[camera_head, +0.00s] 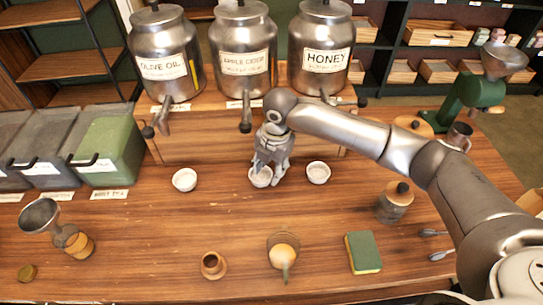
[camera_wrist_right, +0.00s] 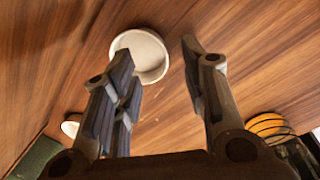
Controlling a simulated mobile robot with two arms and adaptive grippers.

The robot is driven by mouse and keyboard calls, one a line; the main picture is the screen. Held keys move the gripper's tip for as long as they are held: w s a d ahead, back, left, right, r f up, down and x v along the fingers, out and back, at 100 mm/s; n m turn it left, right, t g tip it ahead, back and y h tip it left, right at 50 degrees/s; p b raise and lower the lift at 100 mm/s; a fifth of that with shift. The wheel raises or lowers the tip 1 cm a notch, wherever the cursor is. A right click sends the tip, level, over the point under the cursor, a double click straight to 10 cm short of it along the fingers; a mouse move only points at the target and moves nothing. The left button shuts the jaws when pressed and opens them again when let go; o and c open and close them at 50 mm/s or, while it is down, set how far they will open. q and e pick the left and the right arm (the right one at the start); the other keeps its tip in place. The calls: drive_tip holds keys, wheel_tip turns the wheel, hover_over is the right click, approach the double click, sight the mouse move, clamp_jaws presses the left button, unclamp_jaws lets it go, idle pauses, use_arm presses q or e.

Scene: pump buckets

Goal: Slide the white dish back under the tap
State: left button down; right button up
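A small white dish (camera_head: 260,177) stands on the wooden table in front of the middle canister, forward of its tap (camera_head: 246,124). My right gripper (camera_head: 268,172) is right at this dish and partly covers it. In the right wrist view the fingers (camera_wrist_right: 158,58) are apart, with the white dish (camera_wrist_right: 150,48) at their tips, nearer the left finger; I cannot tell whether they touch it. Two more white dishes stand to the left (camera_head: 184,180) and right (camera_head: 318,172). The left tap (camera_head: 163,124) belongs to the olive oil canister. My left gripper is not in view.
Steel canisters of olive oil (camera_head: 167,55), apple cider (camera_head: 243,50) and honey (camera_head: 320,50) stand on a wooden stand (camera_head: 200,138) behind the dishes.

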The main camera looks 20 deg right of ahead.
sight(269, 182)
drive_tip(key=shift+w+a+f, duration=0.1)
drive_tip(key=shift+f, duration=1)
drive_tip(key=shift+w+a+f, duration=0.1)
drive_tip(key=shift+f, duration=1)
clamp_jaws()
